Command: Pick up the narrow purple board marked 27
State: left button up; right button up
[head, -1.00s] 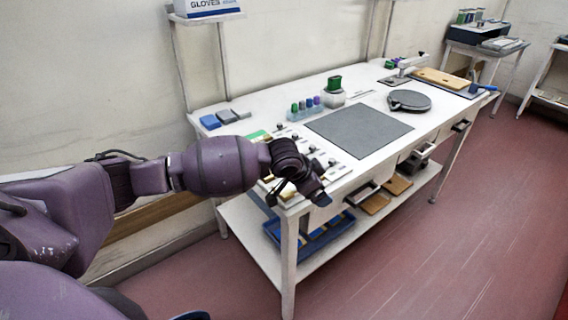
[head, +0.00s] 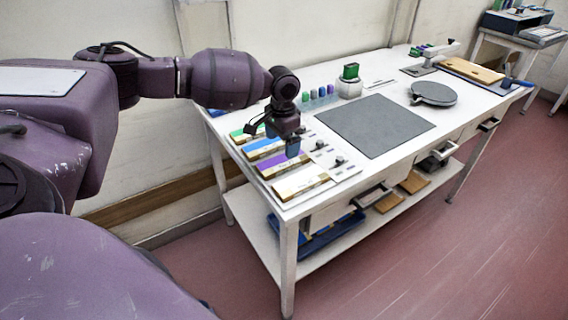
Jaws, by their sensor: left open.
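The narrow purple board (head: 274,167) lies in a row of coloured boards at the near left corner of the white workbench. It sits between a blue board (head: 259,151) and a white one (head: 299,183). Its number is too small to read. My left gripper (head: 281,147) is open and points down over the row, above the blue and purple boards. Its fingers hide part of these boards. Whether it touches them I cannot tell, but nothing shows between its fingers. My right gripper is not in view.
A green board (head: 241,134) lies at the row's far end. Small dark knobs stand along the row's right side. A grey mat (head: 375,125) lies bare to the right.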

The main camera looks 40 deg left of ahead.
aim_at(283, 160)
pick_arm(q)
jog(key=shift+d+f+b, duration=0.15)
jog(key=shift+f+b, duration=0.3)
jog(key=shift+f, duration=2.6)
jog(key=c, duration=1)
